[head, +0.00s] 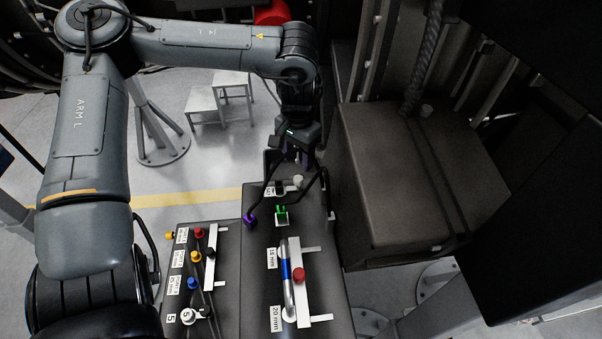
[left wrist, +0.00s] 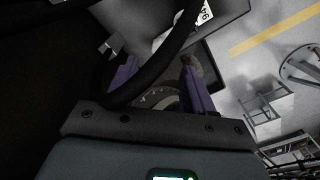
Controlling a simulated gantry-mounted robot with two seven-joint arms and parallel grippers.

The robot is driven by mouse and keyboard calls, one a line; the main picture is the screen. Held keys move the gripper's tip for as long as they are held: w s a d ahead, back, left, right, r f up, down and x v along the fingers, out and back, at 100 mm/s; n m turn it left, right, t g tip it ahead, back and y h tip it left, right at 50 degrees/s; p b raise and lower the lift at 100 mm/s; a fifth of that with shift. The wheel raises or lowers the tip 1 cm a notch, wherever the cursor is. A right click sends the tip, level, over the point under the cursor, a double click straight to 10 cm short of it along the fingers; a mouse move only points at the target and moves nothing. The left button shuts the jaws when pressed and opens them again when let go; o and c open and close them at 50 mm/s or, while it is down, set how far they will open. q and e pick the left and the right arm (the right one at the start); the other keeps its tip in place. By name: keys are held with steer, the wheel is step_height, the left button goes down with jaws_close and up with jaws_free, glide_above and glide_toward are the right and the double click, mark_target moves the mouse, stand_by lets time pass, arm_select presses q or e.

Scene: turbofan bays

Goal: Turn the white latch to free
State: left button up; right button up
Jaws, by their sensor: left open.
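My left gripper (head: 303,160) points down over the far end of the dark bench. In the left wrist view its two purple fingers (left wrist: 160,88) stand apart with nothing clearly held between them. A small off-white knob (head: 297,181) sits just below the gripper beside a pale plate (head: 280,187). A white round piece (head: 188,316) sits by the label 5 at the front left. I cannot tell for sure which is the white latch. In the left wrist view a round dial-like part (left wrist: 160,98) shows between the fingers, partly hidden by a black cable (left wrist: 150,75).
A purple cable end (head: 250,218), a green piece (head: 281,211), a red knob (head: 299,274) and a blue-banded rod (head: 285,270) are on the bench. Coloured knobs line the left panel. A large dark box (head: 415,170) stands close to the right of the gripper.

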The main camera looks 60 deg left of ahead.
mark_target(298, 178)
arm_select(q)
steer(key=shift+f+p, duration=0.4)
steer(key=shift+f, duration=3.2)
steer(key=shift+c, duration=0.3)
jaws_close()
